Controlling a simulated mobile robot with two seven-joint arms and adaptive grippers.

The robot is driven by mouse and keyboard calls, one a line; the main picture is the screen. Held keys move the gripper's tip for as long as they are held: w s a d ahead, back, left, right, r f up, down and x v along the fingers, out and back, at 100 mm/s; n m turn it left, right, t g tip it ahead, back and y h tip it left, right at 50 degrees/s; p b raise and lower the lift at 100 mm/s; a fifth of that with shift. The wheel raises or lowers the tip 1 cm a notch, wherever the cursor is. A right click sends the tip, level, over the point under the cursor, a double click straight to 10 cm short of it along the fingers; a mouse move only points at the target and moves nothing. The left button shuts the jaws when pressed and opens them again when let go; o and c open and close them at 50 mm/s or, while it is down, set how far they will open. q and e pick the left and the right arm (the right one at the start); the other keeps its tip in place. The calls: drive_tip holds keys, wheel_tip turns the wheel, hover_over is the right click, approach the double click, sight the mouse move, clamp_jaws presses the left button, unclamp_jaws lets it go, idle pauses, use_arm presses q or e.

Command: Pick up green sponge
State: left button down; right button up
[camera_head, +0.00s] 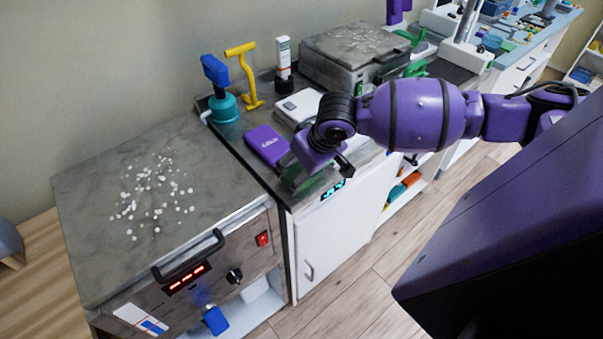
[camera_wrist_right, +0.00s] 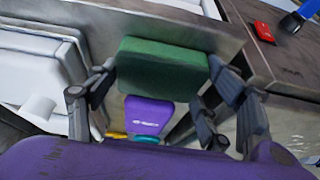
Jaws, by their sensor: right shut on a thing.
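The green sponge (camera_wrist_right: 165,65) is a dark green block between the two fingers of my right gripper (camera_wrist_right: 165,95) in the right wrist view. The fingers are shut on its sides. In the head view my right gripper (camera_head: 318,178) is at the front edge of the dark counter, beside a purple pad (camera_head: 266,144). The sponge is mostly hidden by the gripper there, with only a little green showing. My left gripper is not in view.
A grey-topped heater (camera_head: 95,195) with white pellets stands at the left. A white cabinet door (camera_head: 325,240) is below the counter, and wooden floor is clear in front.

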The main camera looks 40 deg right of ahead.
drive_tip(key=shift+r, duration=0.65)
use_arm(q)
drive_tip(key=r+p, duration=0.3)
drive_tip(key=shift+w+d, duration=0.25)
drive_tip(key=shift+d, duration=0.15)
use_arm(e)
drive_tip(key=s+a+r, duration=0.3)
drive_tip(key=s+r, duration=0.8)
drive_tip(key=s, duration=0.2)
drive_tip(key=shift+s+r, duration=0.3)
drive_tip(key=shift+s, duration=0.05)
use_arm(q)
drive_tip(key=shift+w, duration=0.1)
